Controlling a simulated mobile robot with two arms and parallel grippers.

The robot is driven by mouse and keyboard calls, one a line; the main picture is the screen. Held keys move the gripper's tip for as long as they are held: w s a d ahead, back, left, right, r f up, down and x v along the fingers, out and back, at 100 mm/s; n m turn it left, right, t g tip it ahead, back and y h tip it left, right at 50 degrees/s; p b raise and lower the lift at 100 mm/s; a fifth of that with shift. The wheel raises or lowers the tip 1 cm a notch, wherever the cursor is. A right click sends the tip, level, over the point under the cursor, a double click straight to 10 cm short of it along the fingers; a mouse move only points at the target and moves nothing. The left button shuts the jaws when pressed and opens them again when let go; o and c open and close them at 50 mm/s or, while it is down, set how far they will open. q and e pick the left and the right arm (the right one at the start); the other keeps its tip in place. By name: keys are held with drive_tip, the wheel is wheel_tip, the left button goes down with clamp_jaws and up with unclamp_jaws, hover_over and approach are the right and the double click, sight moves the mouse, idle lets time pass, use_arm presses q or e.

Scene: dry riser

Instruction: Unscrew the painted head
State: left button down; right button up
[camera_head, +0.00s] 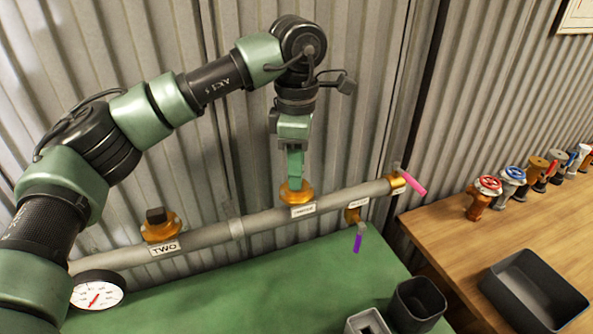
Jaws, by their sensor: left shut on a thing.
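A grey pipe (262,222) runs along the corrugated wall and rises to the right. A brass fitting (297,194) sits on top of its middle, above a small white label too small to read. My left gripper (295,180) points straight down onto this fitting. Its green fingers are shut on the head there, which they mostly hide, so its paint cannot be told. A second brass fitting with a dark square top (157,219) stands on the pipe at the left, above a label reading "TWO". My right gripper is out of view.
A pink lever (414,185) and a purple lever (358,242) stick out at the pipe's right end. A gauge (98,290) is lower left. Several valves (484,196) and a dark tray (534,290) are on the wooden bench. A dark bin (419,303) stands front right; the green surface (250,300) is mostly clear.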

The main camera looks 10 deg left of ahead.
use_arm(q)
drive_tip(key=shift+n, duration=0.4)
drive_tip(key=n, duration=0.2)
drive_tip(key=shift+n+b, duration=0.3)
drive_tip(key=shift+b, duration=0.05)
drive_tip(key=shift+n, duration=1.4)
drive_tip(key=c, duration=1.9)
unclamp_jaws()
clamp_jaws()
drive_tip(key=shift+r, duration=0.1)
drive_tip(key=shift+r, duration=0.2)
drive_tip(key=shift+r+p, duration=0.8)
drive_tip(key=shift+r, duration=0.3)
